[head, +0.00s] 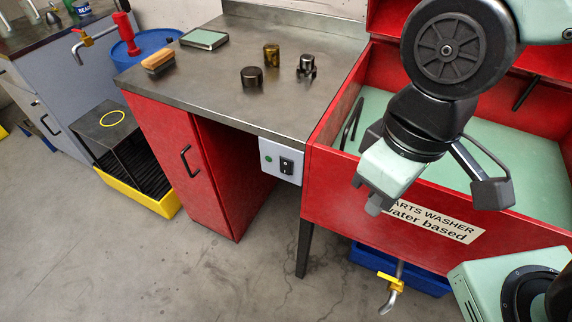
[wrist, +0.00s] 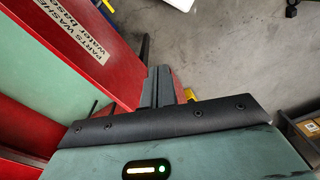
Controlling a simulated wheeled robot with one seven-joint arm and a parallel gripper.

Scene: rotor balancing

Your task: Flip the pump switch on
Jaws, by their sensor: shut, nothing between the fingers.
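The pump switch (head: 286,166) is a black rocker on a pale grey box (head: 267,147) fixed to the front edge of the steel bench. A small green round lamp or button sits left of the rocker. Whether the switch is on or off is too small to tell. My gripper (head: 374,207) is shut and empty, in front of the red parts washer (head: 335,190), right of and apart from the switch box. In the wrist view the shut fingers (wrist: 157,84) point up the picture beside the washer's red wall; the switch is not visible there.
On the bench (head: 215,80) are a brush (head: 158,62), a green-topped tray (head: 204,38) and several small metal parts. A red cabinet (head: 185,160) stands under it. Below the washer are a blue bin (head: 365,258) and a yellow-handled tap (head: 391,290). The floor in front is clear.

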